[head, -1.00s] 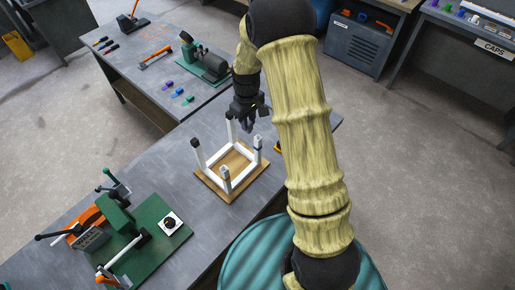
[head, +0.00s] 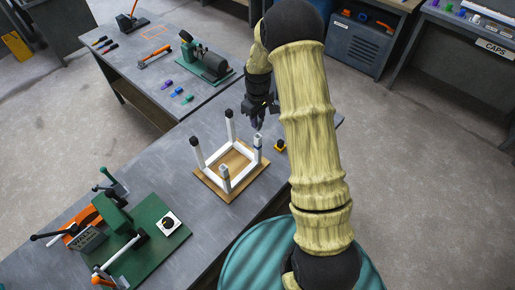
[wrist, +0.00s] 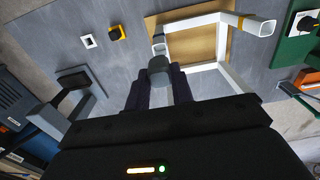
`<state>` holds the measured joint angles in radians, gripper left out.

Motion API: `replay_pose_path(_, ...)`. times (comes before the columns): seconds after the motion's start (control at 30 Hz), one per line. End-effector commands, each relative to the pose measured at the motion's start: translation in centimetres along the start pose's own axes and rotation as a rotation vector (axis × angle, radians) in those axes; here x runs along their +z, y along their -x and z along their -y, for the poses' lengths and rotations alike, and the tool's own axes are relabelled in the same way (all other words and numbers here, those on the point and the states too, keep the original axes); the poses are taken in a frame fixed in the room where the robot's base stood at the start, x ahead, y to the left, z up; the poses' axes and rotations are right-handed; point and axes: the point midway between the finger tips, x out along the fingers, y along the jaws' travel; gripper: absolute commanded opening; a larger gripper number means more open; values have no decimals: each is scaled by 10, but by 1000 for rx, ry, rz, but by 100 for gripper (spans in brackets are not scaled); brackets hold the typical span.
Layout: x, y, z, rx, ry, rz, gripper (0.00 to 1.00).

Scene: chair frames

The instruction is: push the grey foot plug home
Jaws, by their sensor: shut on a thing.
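The white chair frame (head: 224,182) stands legs up on a wooden board (head: 231,196). Its left (head: 194,141) and back (head: 229,113) legs carry dark feet. The right leg (head: 257,150) and front leg (head: 225,176) have pale ends; the front one looks open in the wrist view (wrist: 263,27). My gripper (head: 259,124) is just above the right leg. In the wrist view it is shut on the grey foot plug (wrist: 160,68), beside the right leg's end (wrist: 158,47). I cannot tell whether plug and leg touch.
A yellow and black piece (head: 280,146) lies right of the board. A white square piece (wrist: 89,41) lies beyond it in the wrist view. A green fixture (head: 150,245) with levers fills the bench's near left. Bare bench (head: 165,165) lies left of the board.

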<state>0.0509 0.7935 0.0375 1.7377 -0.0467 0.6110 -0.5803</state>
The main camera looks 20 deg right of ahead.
Motion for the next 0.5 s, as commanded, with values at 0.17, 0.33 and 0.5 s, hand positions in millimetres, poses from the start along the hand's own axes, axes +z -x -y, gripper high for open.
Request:
replay_pose_path(0.17, 0, 0, 0, 0, 0, 0, 0)
replay_pose_path(0.33, 0, -1, 0, 0, 0, 0, 0)
replay_pose_path(0.5, 0, -8, 0, 0, 0, 0, 0)
